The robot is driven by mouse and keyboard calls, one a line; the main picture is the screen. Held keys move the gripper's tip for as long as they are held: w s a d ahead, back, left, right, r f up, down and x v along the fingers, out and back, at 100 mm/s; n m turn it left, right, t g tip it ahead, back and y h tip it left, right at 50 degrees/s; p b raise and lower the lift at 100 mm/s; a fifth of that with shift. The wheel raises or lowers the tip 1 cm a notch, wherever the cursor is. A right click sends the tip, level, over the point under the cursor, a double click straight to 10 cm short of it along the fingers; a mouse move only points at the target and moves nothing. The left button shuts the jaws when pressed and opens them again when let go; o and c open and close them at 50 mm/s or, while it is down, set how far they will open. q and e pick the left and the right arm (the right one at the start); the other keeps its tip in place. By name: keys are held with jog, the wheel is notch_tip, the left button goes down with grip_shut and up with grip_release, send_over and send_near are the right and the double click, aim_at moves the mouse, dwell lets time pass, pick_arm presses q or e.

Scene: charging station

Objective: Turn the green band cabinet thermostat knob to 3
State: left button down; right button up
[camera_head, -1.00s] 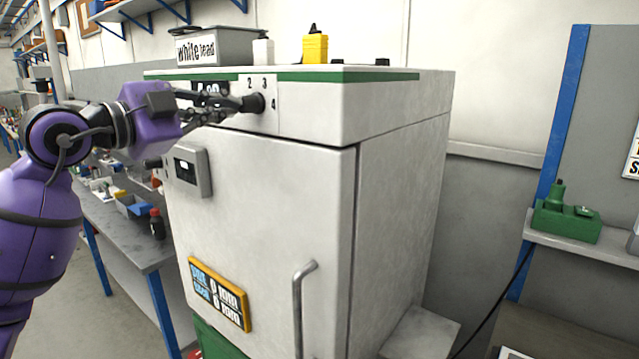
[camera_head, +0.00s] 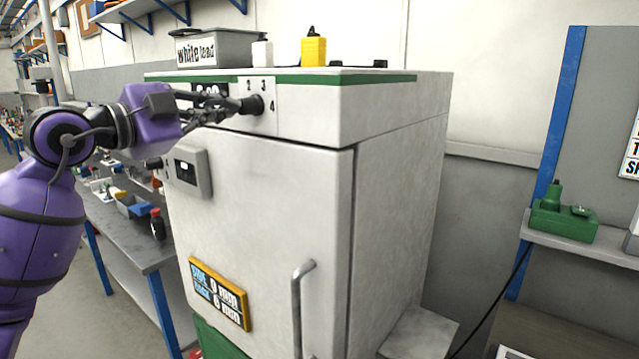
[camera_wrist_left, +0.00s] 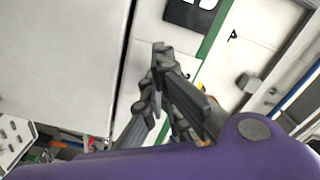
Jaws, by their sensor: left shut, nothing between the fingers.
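The green band cabinet (camera_head: 265,190) is a white cabinet with a green strip (camera_head: 330,77) along its top front edge. Its dark thermostat knob (camera_head: 257,103) sits on the upper front panel, with the marks 2, 3 and 4 showing around it. The knob's pointer is too small to read. My left gripper (camera_head: 240,106) reaches in from the left, its fingertips at the knob's left side; I cannot tell if they touch it. In the left wrist view the fingers (camera_wrist_left: 160,55) are shut in front of the panel, and I cannot make out the knob. My right gripper is out of view.
A dark display (camera_head: 210,88) lies behind the fingers, and a grey box (camera_head: 190,172) is on the door below. The door handle (camera_head: 299,305) sticks out lower down. A "white lead" box (camera_head: 215,48) and a yellow bottle (camera_head: 314,51) stand on top.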

pick_arm(q)
jog(key=shift+a+f, duration=0.15)
jog(key=v, duration=0.5)
jog(key=shift+s+a, duration=0.2)
jog(key=shift+a, duration=0.1)
